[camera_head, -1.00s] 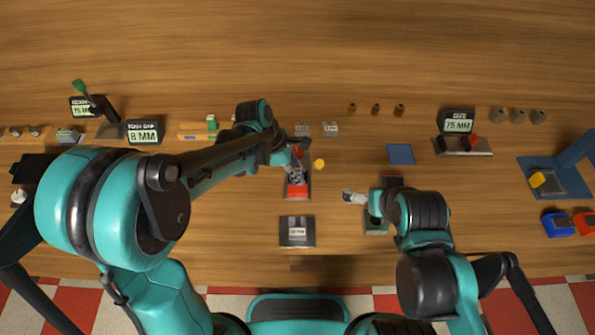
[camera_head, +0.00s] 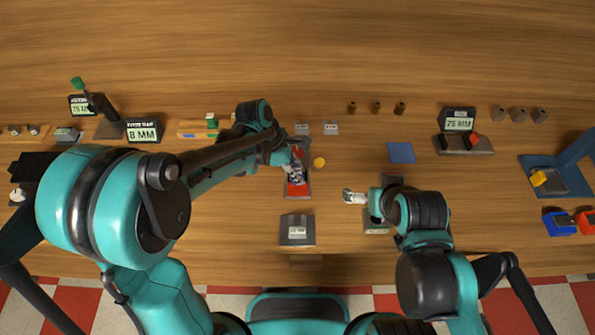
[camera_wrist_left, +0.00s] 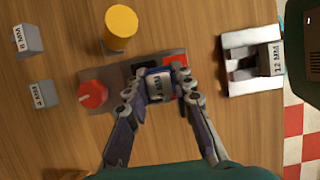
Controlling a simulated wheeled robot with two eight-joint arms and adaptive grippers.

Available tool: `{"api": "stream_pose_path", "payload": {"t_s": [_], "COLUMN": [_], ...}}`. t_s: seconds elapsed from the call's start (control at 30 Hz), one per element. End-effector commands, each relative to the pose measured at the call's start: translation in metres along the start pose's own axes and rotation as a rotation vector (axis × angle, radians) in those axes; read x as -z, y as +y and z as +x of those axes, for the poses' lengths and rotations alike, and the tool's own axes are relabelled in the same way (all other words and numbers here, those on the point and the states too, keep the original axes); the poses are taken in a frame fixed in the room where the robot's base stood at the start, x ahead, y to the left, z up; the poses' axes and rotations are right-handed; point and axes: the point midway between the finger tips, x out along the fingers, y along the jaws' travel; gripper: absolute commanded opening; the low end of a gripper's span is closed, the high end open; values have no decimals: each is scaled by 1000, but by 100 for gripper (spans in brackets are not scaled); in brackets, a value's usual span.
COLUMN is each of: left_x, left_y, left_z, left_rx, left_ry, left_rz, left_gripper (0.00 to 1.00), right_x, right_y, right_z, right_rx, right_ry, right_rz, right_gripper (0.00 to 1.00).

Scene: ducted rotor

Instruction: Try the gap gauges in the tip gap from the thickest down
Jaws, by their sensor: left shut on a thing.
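My left gripper (camera_wrist_left: 160,92) is shut on a small grey gauge block (camera_wrist_left: 159,84) marked in MM; its number is hard to read. The gripper (camera_head: 293,174) holds it over a grey base (camera_head: 304,187) with a red pad (camera_head: 297,190). In the left wrist view the base has a red knob (camera_wrist_left: 92,94), and the held block hides its middle. I cannot tell whether block and base touch. Two more grey gauge blocks (camera_wrist_left: 27,41) (camera_wrist_left: 40,94) stand on the table. A grey holder (camera_wrist_left: 236,60) carries a "12 MM" label.
A yellow cylinder (camera_wrist_left: 121,25) stands close beside the base. A blue mat (camera_head: 401,153) lies right of centre.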

Motion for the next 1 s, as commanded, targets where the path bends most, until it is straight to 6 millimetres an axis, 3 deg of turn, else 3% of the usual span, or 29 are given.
{"api": "stream_pose_path", "payload": {"t_s": [0.27,1.0], "left_x": [-2,-20], "left_y": [0,0], "left_z": [-6,-49], "left_rx": [0,0], "left_ry": [0,0], "left_rz": [0,0], "left_gripper": [0,0], "right_x": [3,23], "right_y": [0,0], "right_z": [-4,-33], "right_rx": [0,0], "right_ry": [0,0], "right_rz": [0,0], "right_gripper": [100,100]}}
